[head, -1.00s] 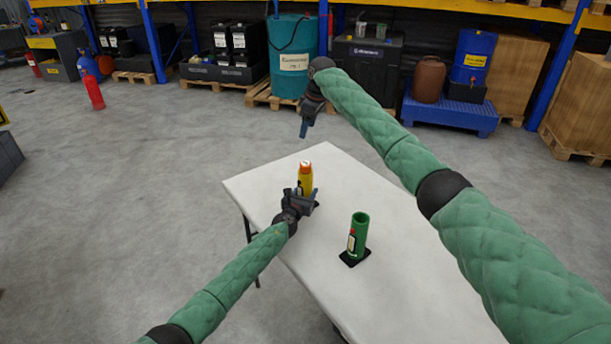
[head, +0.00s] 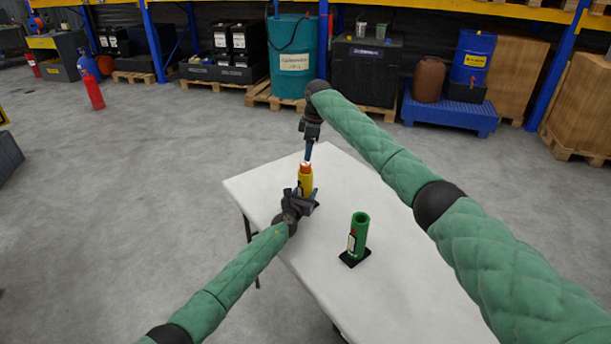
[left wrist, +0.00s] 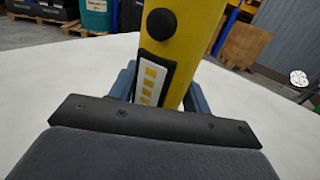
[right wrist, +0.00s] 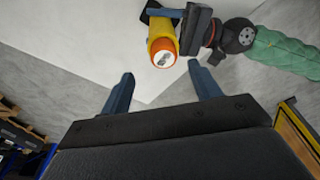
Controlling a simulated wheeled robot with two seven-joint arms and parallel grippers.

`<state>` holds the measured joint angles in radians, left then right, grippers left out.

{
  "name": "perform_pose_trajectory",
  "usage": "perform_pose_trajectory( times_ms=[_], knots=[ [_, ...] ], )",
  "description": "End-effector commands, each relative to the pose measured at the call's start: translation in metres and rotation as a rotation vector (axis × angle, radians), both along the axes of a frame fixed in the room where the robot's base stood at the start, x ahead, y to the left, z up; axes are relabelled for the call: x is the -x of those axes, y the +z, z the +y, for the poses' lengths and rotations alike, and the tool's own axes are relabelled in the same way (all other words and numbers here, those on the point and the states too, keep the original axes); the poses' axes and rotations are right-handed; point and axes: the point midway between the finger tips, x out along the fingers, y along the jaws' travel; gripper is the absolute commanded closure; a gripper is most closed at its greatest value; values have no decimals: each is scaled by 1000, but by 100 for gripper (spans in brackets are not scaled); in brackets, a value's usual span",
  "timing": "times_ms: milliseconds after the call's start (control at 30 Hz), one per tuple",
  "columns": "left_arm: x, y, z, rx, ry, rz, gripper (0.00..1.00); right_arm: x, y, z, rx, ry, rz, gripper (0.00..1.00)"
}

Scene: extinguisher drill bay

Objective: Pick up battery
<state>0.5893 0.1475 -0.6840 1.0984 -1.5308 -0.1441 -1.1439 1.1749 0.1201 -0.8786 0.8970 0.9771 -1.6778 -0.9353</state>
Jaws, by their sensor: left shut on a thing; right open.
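A yellow flashlight-like tube (head: 305,183) with an orange rim stands upright on the white table (head: 400,270). My left gripper (head: 303,202) is shut around its body; the left wrist view shows the yellow tube (left wrist: 192,40) with a black button between the fingers. In the right wrist view, the tube's open end (right wrist: 163,45) holds a round, pale silvery end that looks like the battery (right wrist: 164,58); the rest is hidden inside. My right gripper (head: 308,152) points down just above the tube's top. Its open, empty fingers (right wrist: 160,75) lie either side of the opening, apart from it.
A green open tube (head: 359,234) on a black base stands on the table, right of the yellow tube. The table's middle and right are otherwise clear. Shelving, drums and pallets stand far back.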

Motion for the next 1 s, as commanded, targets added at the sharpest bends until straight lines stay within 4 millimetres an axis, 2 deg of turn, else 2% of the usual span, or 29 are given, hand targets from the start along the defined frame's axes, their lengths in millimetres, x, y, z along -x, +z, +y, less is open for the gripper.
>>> perform_pose_trajectory(
  times_ms=[167, 467, 733, 1000],
  knots=[
    [0, 0, 0, 0, 0, 0, 91, 2, -11, 1, 0, 0, 1, 37],
    [0, 0, 0, 0, 0, 0, 91, 5, -49, 7, 1, -1, 1, 37],
    [0, 0, 0, 0, 0, 0, 91, 5, -52, 8, 0, 0, 0, 37],
    [0, 0, 0, 0, 0, 0, 91, 5, -52, 7, 0, -1, 0, 90]
  ],
)
